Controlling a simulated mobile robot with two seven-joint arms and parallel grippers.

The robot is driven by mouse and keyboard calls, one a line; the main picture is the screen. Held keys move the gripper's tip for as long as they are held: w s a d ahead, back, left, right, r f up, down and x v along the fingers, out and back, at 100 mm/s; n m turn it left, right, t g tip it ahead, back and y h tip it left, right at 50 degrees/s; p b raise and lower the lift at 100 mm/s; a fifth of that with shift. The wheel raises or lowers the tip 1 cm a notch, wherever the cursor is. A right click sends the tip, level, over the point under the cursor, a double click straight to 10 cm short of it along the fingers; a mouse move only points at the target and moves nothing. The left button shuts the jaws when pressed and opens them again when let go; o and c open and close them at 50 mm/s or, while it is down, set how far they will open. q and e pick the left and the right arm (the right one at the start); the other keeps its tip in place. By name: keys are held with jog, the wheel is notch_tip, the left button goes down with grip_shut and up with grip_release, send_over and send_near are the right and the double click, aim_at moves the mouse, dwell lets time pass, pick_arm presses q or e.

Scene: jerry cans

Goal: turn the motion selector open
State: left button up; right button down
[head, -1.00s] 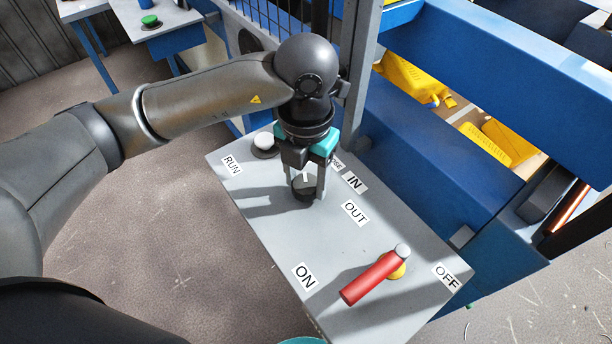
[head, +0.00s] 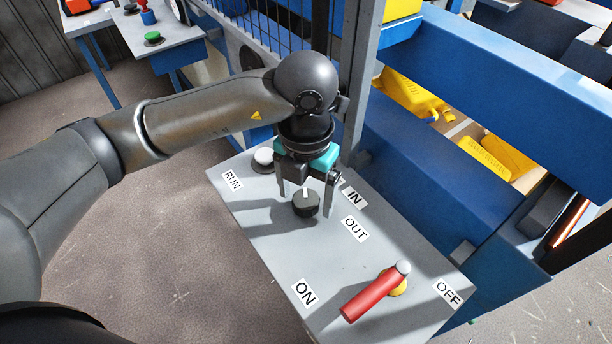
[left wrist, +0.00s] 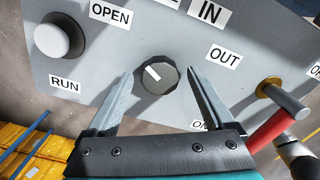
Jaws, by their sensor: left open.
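The motion selector is a dark round knob (head: 305,206) with a white pointer mark, on the sloping grey panel (head: 262,222). In the left wrist view the knob (left wrist: 156,76) has its white mark slanting to the upper left, towards the OPEN label (left wrist: 110,14). My left gripper (head: 306,203) is open above the knob, one finger on each side. In the left wrist view its fingers (left wrist: 161,73) stand apart from the knob, with gaps on both sides. In the head view the gripper hides the OPEN label. My right gripper is not seen.
A white button (head: 264,156) by the RUN label and a red-handled lever (head: 373,294) between ON and OFF share the panel. IN and OUT labels lie right of the knob. A post (head: 359,80) and blue beams stand behind, with yellow jerry cans (head: 412,88) beyond.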

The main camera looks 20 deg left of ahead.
aim_at(306, 199)
pick_arm(q)
notch_tip(306, 199, up, 15)
jog(key=p, duration=0.3)
dwell(0.6)
